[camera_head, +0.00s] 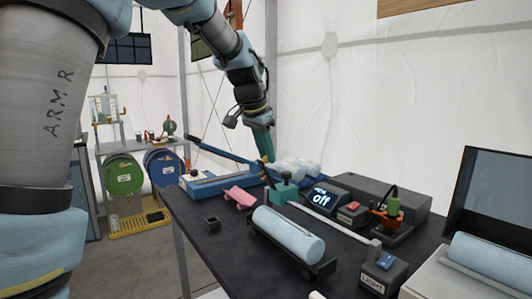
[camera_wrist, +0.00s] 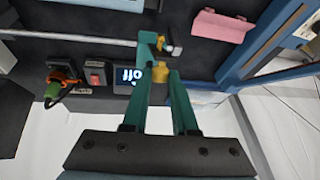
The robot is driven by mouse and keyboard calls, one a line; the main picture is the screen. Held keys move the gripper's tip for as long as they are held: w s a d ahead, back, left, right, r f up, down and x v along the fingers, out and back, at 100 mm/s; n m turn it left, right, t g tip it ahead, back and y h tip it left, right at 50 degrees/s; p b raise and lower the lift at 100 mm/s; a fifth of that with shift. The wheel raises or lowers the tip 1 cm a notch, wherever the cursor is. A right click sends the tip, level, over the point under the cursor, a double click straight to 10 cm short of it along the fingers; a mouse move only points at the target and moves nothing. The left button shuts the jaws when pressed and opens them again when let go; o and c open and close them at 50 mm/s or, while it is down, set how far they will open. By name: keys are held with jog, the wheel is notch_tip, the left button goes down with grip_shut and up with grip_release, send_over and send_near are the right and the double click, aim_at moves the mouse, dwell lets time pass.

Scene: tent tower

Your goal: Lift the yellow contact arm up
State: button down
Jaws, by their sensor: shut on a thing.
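The yellow contact arm (camera_wrist: 161,71) shows in the wrist view as a small yellow piece between the tips of my gripper's teal fingers (camera_wrist: 161,82). My gripper is shut on it. In the head view, my gripper (camera_head: 266,157) points down over the table, just behind a teal block (camera_head: 284,192) with a dark knob. The contact arm is mostly hidden there by the fingers.
A blue lever device (camera_head: 215,182) stands left. A pink piece (camera_head: 239,197) and small black box (camera_head: 212,222) lie near it. In front, a pale cylinder (camera_head: 288,233) rests on a stand. A metal rod (camera_head: 333,220) runs rightward from the block. A red button (camera_head: 352,208) is beside the display.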

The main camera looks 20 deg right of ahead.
dwell(0.4)
jog(key=shift+d+r+p, duration=0.3)
jog(key=shift+r+p, duration=0.05)
jog(key=shift+p, duration=0.85)
jog(key=shift+w+d+y+p, duration=0.1)
jog(key=shift+d+y+p, duration=0.35)
jog(key=shift+p, duration=0.6)
jog(key=shift+w+d+f+p, duration=0.15)
jog(key=shift+d+p, duration=0.15)
jog(key=shift+d, duration=0.45)
jog(key=c, duration=0.7)
grip_release()
